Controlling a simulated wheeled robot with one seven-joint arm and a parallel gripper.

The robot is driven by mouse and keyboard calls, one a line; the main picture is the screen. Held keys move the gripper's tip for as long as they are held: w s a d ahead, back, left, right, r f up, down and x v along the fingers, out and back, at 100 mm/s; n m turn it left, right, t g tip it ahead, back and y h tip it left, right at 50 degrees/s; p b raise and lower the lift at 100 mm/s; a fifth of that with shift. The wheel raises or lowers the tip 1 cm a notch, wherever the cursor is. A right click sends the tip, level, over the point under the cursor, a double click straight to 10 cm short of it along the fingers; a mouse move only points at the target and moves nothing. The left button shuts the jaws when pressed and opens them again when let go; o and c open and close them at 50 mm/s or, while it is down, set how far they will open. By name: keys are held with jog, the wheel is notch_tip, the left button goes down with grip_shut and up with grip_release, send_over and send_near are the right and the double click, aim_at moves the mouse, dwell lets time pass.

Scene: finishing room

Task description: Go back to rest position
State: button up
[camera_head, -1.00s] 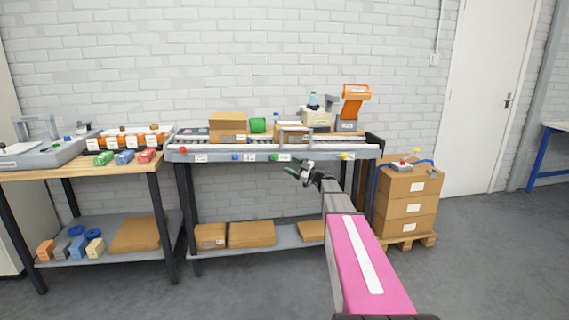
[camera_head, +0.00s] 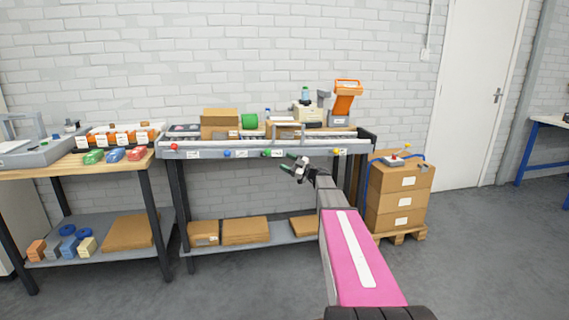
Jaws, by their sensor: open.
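My gripper (camera_head: 291,167) is at the end of my pink arm, in front of the conveyor bench (camera_head: 200,151) and near the height of its front rail. It is open, and I see nothing between its fingers. It looks apart from the bench, though the exact gap is hard to tell. My arm reaches forward from the lower right of the view.
Cardboard boxes (camera_head: 220,122), a green roll (camera_head: 249,121) and an orange device (camera_head: 345,97) stand on the bench. A wooden-topped table (camera_head: 60,168) is at left. Stacked cartons (camera_head: 400,198) on a pallet stand at right. The floor (camera_head: 480,260) at right is clear.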

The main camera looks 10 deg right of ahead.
jog(key=s+a+f+m+g+h, duration=0.35)
jog(key=s+a+f, duration=0.25)
jog(key=s+f, duration=0.25)
jog(key=s+a+f+m+g+h, duration=0.35)
jog(key=s+a+f+m, duration=0.2)
jog(key=s+f, duration=0.3)
jog(key=s+d+f+m+g+h, duration=0.1)
jog(key=s+f+m+h, duration=0.1)
jog(key=s, duration=0.5)
jog(key=s+d+f+m+g+h, duration=0.1)
jog(key=s+f+m+g+h, duration=0.1)
jog(key=s, duration=0.6)
jog(key=s+d+f+m+g+h, duration=0.1)
jog(key=s+f+m+h, duration=0.3)
jog(key=s+h, duration=0.3)
jog(key=shift+s+d+f+m, duration=0.25)
jog(key=shift+s+d+m, duration=0.15)
jog(key=shift+m, duration=0.4)
jog(key=shift+w, duration=0.1)
